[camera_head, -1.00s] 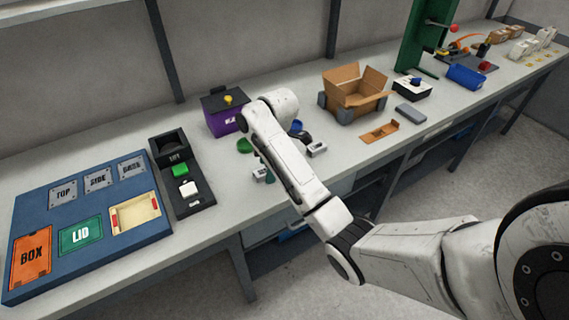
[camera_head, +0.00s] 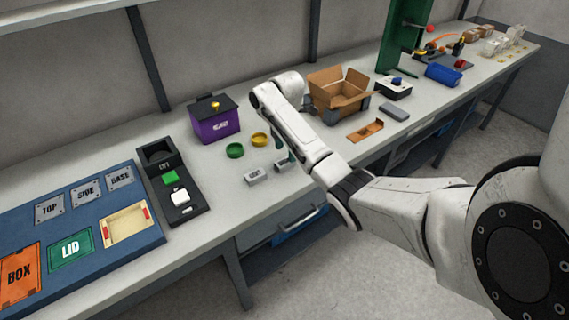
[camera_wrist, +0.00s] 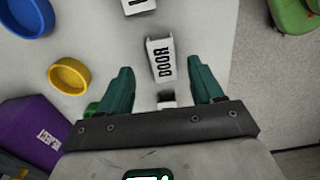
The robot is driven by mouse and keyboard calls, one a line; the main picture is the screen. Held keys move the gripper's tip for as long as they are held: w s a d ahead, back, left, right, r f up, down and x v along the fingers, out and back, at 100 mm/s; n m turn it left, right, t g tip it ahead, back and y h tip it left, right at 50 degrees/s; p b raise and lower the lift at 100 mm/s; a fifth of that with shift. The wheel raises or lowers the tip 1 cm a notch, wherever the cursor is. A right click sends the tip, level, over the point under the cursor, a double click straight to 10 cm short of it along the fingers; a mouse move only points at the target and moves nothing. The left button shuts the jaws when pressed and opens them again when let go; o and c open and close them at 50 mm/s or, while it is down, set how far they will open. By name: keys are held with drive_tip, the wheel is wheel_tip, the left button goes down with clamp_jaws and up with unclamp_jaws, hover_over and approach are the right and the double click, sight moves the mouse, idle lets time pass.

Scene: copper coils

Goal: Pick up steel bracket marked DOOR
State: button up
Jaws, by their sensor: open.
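The steel bracket marked DOOR (camera_wrist: 160,62) lies on the bench in the wrist view, with its label readable. My gripper (camera_wrist: 161,68) is open and empty, its teal fingers one to each side of the bracket's near part in the picture. I cannot tell how far above the bench the fingertips are. A second bracket (camera_wrist: 167,98) shows partly between the fingers near the palm. A third bracket (camera_wrist: 138,6) is cut off at the top edge. In the head view my gripper (camera_head: 283,153) is over the bench, right of a grey bracket (camera_head: 257,176); my arm hides much around it.
A yellow ring (camera_head: 260,139) and green ring (camera_head: 235,150) lie left of my gripper. A blue ring (camera_wrist: 27,16) shows in the wrist view. Behind stand a purple box (camera_head: 215,124) and an open cardboard box (camera_head: 336,94). A black button panel (camera_head: 186,213) is at left.

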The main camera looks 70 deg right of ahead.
sight(287, 160)
wheel_tip(287, 160, down, 4)
drive_tip(key=shift+s+f+p, duration=0.15)
drive_tip(key=shift+f+p, duration=0.05)
drive_tip(key=shift+p, duration=0.1)
drive_tip(key=c, duration=1.1)
drive_tip(key=shift+r, duration=0.2)
